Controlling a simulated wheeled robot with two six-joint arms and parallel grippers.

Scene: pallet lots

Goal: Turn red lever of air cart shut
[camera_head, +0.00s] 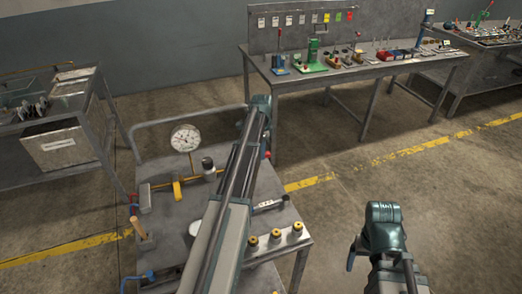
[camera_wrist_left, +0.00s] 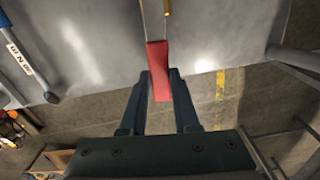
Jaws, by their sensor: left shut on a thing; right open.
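The red lever (camera_wrist_left: 158,70) shows in the left wrist view, at the edge of the grey cart top. My left gripper (camera_wrist_left: 161,76) has a finger on each side of it and is shut on it. In the head view my left arm hides most of this spot; a small bit of red (camera_head: 268,154) shows beside it. The air cart (camera_head: 183,247) carries a round gauge (camera_head: 185,138) and a pipe with a yellow lever (camera_head: 177,190). My right gripper (camera_head: 375,245) is open, low at the right, apart from the cart; its fingertips are hard to make out.
A wooden-handled hammer (camera_head: 142,232) and several brass-topped fittings (camera_head: 276,236) are on the cart. A workbench (camera_head: 350,72) with tools stands behind. A shelf trolley (camera_head: 60,125) is at the left. The floor right of the cart is clear, with a yellow line (camera_head: 412,150).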

